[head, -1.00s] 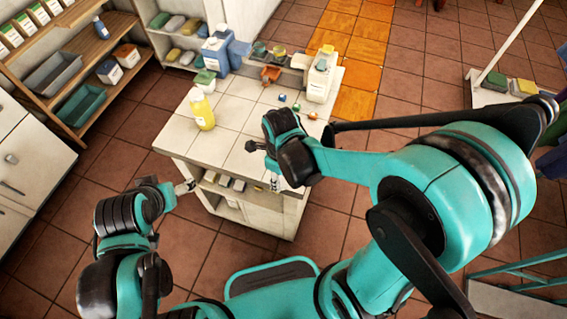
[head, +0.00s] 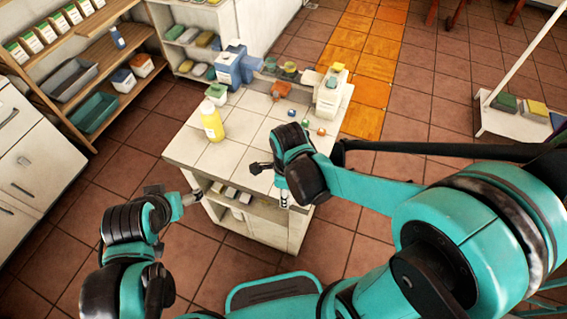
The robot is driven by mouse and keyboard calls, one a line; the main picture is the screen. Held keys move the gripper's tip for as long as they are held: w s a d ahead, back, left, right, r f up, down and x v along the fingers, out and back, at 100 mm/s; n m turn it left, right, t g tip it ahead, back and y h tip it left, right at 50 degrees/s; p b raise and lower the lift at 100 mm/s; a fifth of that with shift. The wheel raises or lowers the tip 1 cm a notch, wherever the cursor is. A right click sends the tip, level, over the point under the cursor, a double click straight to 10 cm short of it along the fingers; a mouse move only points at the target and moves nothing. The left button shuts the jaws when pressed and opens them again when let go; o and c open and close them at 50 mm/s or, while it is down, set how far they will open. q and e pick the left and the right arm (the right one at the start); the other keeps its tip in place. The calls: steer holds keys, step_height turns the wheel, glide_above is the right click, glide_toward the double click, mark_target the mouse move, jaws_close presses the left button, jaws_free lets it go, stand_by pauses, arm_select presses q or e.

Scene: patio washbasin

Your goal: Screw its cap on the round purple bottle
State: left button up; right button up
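I cannot make out a round purple bottle in the head view; my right arm hides part of the counter. Small caps lie on the white tiled counter (head: 246,117): a blue cap (head: 291,112), a teal cap (head: 305,123) and a reddish cap (head: 321,131). Which belongs to the purple bottle I cannot tell. My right gripper (head: 271,182) is at the counter's front edge, fingers spread and apparently empty. My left gripper (head: 174,194) is off the counter's front left corner; its opening is unclear.
A yellow bottle (head: 212,125) stands at the counter's left, a white-and-green container (head: 217,94) behind it. Blue jugs (head: 231,67), an orange object (head: 281,89) and a white bottle (head: 330,92) stand at the back. The counter's left middle is clear.

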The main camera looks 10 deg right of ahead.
arm_select(q)
steer(key=shift+f+b, duration=0.9)
steer(key=shift+f, duration=0.1)
arm_select(e)
steer(key=w+d+n, duration=0.8)
steer(key=w+n, duration=0.3)
steer(key=n, duration=1.2)
steer(key=shift+r, duration=0.25)
arm_select(q)
steer(key=shift+c, duration=0.3)
arm_select(e)
steer(key=shift+d, duration=0.1)
